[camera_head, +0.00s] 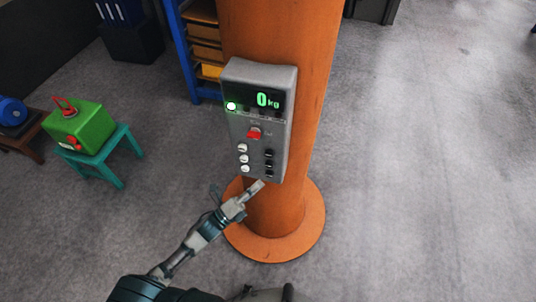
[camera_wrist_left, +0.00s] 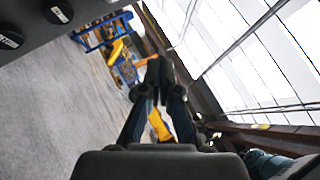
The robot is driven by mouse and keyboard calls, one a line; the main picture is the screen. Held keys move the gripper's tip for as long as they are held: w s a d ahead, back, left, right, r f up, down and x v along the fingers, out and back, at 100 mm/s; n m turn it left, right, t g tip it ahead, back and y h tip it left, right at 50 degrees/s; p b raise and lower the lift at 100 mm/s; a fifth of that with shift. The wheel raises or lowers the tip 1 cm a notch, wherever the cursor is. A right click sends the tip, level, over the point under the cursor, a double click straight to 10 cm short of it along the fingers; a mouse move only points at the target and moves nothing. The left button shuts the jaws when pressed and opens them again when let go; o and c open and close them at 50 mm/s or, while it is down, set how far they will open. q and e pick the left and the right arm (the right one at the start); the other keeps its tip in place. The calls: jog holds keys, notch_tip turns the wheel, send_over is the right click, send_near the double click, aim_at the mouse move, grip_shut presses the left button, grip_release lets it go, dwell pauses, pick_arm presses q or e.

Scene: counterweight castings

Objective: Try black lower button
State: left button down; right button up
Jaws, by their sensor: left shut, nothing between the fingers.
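A grey control box (camera_head: 257,120) is mounted on the orange column, with a green display reading 0 kg. A column of white buttons is on its lower left. Black buttons are on its lower right; the lower black button (camera_head: 269,174) is near the bottom edge. My left gripper (camera_head: 259,186) is shut and empty, its tip just below the box's bottom edge, below and left of that button. I cannot tell whether it touches the box. In the left wrist view the shut fingers (camera_wrist_left: 158,75) point away from dark round knobs (camera_wrist_left: 58,11) at the upper left.
The orange column (camera_head: 310,90) has a wide round base (camera_head: 275,246). A red switch (camera_head: 254,133) is mid-panel. A blue shelf (camera_head: 178,50) stands behind. Floor at right is clear.

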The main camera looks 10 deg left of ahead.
aim_at(269, 153)
pick_arm(q)
jog(key=w+b, duration=0.3)
jog(key=w, duration=0.5)
jog(key=shift+w+d, duration=0.15)
jog(key=shift+w, duration=0.2)
jog(key=shift+w, duration=0.1)
dwell(1.1)
jog(key=shift+w, duration=0.3)
jog(key=shift+w+b, duration=0.3)
jog(key=shift+w, duration=0.1)
dwell(0.6)
dwell(3.5)
jog(key=shift+s+p, duration=0.3)
jog(key=shift+s, duration=0.55)
